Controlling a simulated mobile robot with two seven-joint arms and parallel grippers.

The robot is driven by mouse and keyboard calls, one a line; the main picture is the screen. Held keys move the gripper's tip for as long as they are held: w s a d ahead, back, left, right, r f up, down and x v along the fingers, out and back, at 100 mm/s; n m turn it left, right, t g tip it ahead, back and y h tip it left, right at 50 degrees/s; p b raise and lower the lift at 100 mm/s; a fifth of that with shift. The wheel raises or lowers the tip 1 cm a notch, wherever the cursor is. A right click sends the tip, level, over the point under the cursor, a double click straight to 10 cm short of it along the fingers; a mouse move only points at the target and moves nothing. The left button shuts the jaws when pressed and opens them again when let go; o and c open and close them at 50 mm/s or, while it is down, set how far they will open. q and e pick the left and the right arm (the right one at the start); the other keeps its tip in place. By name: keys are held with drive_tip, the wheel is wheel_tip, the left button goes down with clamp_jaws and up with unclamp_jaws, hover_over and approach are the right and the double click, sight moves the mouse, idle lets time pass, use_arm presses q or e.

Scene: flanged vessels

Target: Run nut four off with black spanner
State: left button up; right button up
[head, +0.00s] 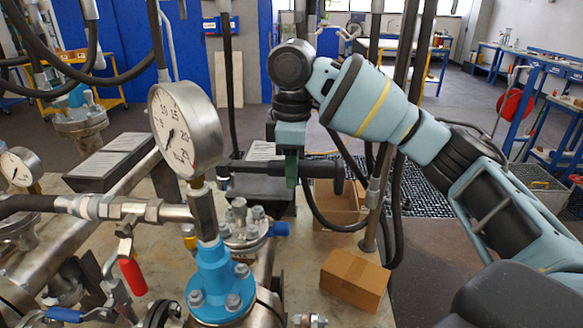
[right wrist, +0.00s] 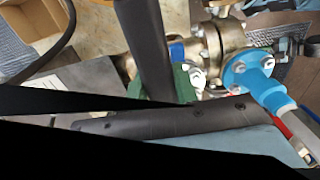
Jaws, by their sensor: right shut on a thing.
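My right gripper (head: 291,168) comes in from the right and is shut on the black spanner (head: 255,167). The spanner lies about level across the green fingers, above and behind a small steel flange (head: 240,226) with several bolts and nuts. In the right wrist view the spanner's dark shaft (right wrist: 155,45) runs beside a green finger (right wrist: 188,82), with the steel flange (right wrist: 222,40) beyond. A blue flange (head: 216,287) with several nuts stands nearer; it also shows in the right wrist view (right wrist: 240,72). I cannot tell which nut is number four. My left gripper is not in view.
A closed cardboard box (head: 354,280) and an open one (head: 338,205) stand to the right. Black hoses hang near my right arm. Some bench surface (head: 300,262) beside the closed box is bare.

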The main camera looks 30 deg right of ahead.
drive_tip(key=shift+s+r, duration=0.1)
drive_tip(key=shift+r, duration=0.05)
drive_tip(key=shift+f, duration=3.55)
drive_tip(key=shift+d, duration=0.1)
